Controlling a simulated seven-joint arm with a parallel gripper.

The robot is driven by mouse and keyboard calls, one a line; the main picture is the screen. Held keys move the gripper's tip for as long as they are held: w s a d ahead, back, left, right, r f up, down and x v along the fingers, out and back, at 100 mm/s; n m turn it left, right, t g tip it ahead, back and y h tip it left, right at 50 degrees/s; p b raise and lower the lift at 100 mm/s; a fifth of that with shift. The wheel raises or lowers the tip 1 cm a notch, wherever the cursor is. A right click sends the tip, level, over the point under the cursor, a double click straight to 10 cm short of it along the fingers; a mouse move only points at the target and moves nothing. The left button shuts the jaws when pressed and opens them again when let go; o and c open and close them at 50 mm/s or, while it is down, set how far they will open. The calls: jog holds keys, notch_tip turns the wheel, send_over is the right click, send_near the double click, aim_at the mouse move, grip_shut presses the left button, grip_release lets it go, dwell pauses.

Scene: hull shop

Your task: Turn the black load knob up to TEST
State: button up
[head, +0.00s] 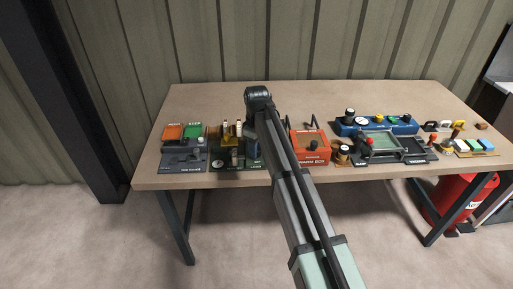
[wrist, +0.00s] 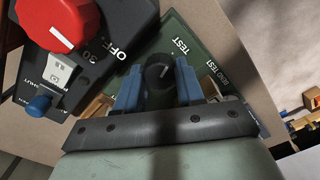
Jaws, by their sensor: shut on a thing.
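The black load knob (wrist: 160,70) stands on a dark green panel (wrist: 218,73) in the wrist view. A short pale mark shows on its top; I cannot tell for sure which label it points at. The word TEST is printed on the panel just beyond the knob, to its upper right, and a second label ending in TEST lies further right. My gripper (wrist: 159,84) has its blue fingers on both sides of the knob and is shut on it.
A black box (wrist: 115,25) with a red knob (wrist: 60,22) and a blue button (wrist: 39,105) is close on the left in the wrist view. In the head view, an orange box (head: 310,146) and a blue unit (head: 376,124) stand right of my arm. The table's back is clear.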

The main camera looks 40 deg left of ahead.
dwell(0.6)
jog(key=o, duration=1)
jog(key=shift+o, duration=0.2)
jog(key=shift+r, duration=0.15)
notch_tip(320, 180, up, 14)
jog(key=shift+f, duration=0.25)
